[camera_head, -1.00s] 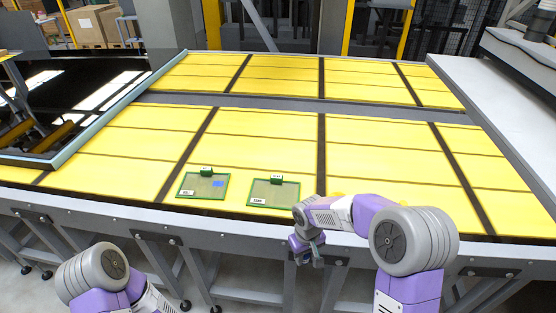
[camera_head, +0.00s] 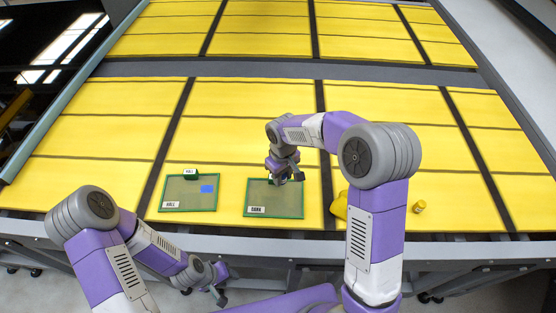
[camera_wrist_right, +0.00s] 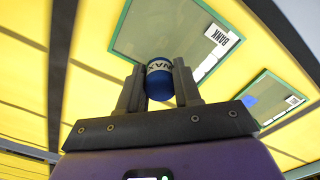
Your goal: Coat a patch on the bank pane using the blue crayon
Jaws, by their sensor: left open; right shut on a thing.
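The bank pane (camera_head: 262,205), a green-framed greyish pane with a white label, lies on the yellow table. It also shows in the right wrist view (camera_wrist_right: 150,32). My right gripper (camera_head: 289,178) is over its far part, shut on the blue crayon (camera_wrist_right: 159,82), a short blue cylinder with a pale lettered band. I cannot tell whether the crayon touches the pane. No blue shows on the visible part of the bank pane. The hall pane (camera_head: 183,194) lies to its left and has a blue patch (camera_head: 207,189). My left gripper (camera_head: 221,296) is open and empty, off the table's front edge.
A yellow object (camera_head: 340,206), partly hidden by my right arm, and a small yellow cylinder (camera_head: 418,207) stand right of the bank pane. A dark glossy panel (camera_head: 45,60) lies at the far left.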

